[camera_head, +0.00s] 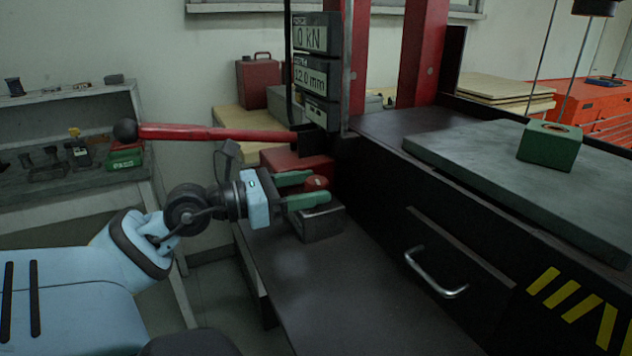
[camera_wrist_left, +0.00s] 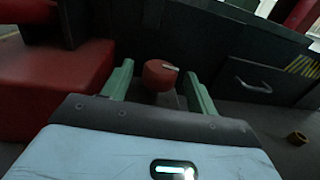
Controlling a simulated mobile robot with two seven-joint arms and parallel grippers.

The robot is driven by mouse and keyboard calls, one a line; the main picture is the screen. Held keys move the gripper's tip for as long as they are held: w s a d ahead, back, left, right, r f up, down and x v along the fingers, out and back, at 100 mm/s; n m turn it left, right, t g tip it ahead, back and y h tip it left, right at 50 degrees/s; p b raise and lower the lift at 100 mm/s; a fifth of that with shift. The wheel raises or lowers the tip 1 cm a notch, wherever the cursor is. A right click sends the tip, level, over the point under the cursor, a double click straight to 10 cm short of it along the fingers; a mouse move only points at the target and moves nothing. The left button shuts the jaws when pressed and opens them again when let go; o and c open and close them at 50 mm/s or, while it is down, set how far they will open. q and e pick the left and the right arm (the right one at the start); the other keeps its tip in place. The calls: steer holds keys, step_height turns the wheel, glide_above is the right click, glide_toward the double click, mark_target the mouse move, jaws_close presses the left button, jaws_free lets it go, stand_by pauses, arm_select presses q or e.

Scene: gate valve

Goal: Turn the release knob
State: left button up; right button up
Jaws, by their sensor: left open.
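The release knob (camera_head: 316,183) is a small round red knob on the side of the pump block beside the press. My left gripper (camera_head: 308,189) is open, with its green fingers on either side of the knob. In the left wrist view the knob (camera_wrist_left: 160,75) sits between the two fingertips (camera_wrist_left: 158,82), with a pale mark on top. A gap shows between the knob and each finger there. My right gripper is not in view.
A red pump lever (camera_head: 215,133) with a black ball end extends left above my gripper. A grey metal block (camera_head: 320,224) stands just below the fingers. A drawer handle (camera_head: 436,275) is to the right.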

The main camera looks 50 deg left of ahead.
arm_select(q)
steer(key=shift+x, duration=1.1)
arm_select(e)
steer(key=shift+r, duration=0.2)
arm_select(q)
steer(key=shift+c, duration=0.5)
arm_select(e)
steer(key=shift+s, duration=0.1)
arm_select(q)
steer(key=c, duration=0.9)
steer(key=y+p, duration=0.1)
steer(key=p, duration=0.1)
steer(key=n+y+p, duration=0.1)
steer(key=p, duration=0.2)
steer(key=shift+r+n+t, duration=0.2)
steer(key=shift+n+t, duration=0.1)
steer(key=shift+t, duration=0.1)
steer(key=n+y+p, duration=0.1)
steer(key=y+p, duration=0.1)
steer(key=shift+f+p, duration=0.15)
steer(key=shift+p, duration=0.2)
steer(key=shift+f+n+t+y, duration=0.15)
steer(key=shift+n+t+y, duration=0.15)
steer(key=shift+y, duration=0.2)
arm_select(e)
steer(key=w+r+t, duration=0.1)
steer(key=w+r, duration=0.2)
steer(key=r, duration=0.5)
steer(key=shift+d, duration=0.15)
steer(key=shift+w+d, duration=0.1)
